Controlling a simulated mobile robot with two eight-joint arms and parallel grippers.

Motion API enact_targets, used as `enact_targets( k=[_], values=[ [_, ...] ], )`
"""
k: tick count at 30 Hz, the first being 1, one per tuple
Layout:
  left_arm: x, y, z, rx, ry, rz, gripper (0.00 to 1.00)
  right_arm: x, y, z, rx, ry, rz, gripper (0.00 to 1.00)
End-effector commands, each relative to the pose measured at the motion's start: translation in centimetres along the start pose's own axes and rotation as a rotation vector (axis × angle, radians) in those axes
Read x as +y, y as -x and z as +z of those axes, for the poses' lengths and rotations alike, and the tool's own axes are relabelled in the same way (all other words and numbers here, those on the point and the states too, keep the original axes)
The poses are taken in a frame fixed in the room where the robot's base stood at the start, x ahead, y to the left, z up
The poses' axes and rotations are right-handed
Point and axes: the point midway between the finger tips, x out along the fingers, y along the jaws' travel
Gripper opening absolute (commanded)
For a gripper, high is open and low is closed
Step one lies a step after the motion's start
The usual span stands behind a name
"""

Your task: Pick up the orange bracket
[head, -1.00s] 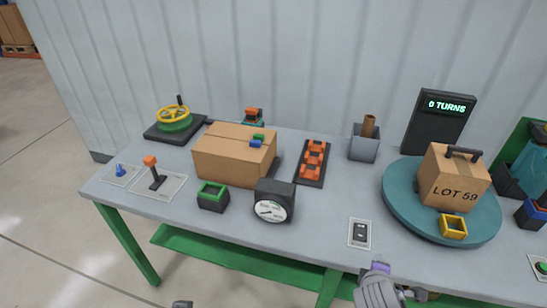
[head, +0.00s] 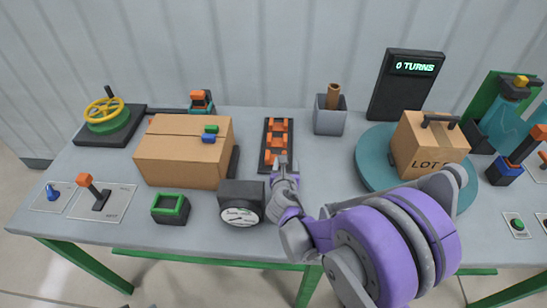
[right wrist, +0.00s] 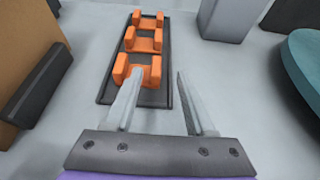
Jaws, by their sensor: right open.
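Three orange brackets stand in a row on a narrow dark tray (head: 264,160) at the middle of the table. The nearest bracket (right wrist: 150,76) is U-shaped; the middle bracket (right wrist: 143,41) and far bracket (right wrist: 148,20) are behind it. My right gripper (head: 283,160) is at the tray's near end. In the right wrist view my right gripper (right wrist: 160,75) is open and empty, with its left finger overlapping the nearest bracket and its right finger past the tray's right edge. Whether the finger touches the bracket cannot be told. My left gripper is not in view.
A cardboard box (head: 170,165) stands left of the tray and a gauge (head: 240,210) in front-left. A grey bin (head: 330,120) is behind-right. A teal turntable (head: 368,160) with a LOT box (head: 425,140) is to the right, partly hidden by my arm.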

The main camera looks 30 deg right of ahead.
Motion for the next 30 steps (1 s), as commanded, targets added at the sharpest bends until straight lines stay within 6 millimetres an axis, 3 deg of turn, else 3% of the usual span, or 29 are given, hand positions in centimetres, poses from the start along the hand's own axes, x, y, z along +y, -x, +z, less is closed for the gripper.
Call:
enact_targets(
  k=[8,16,26,30],
  values=[
    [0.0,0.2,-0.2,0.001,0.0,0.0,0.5,0.1,-2.1,-0.1,0.0,-0.002,-0.001,0.55],
    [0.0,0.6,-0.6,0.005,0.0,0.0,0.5,0.4,-5.6,-0.2,0.0,-0.003,-0.001,0.55],
    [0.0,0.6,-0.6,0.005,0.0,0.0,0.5,0.4,-6.2,-0.3,0.001,-0.003,0.0,0.55],
    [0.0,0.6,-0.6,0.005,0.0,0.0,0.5,0.4,-6.2,-0.3,0.001,-0.003,0.0,0.3]
  ],
)
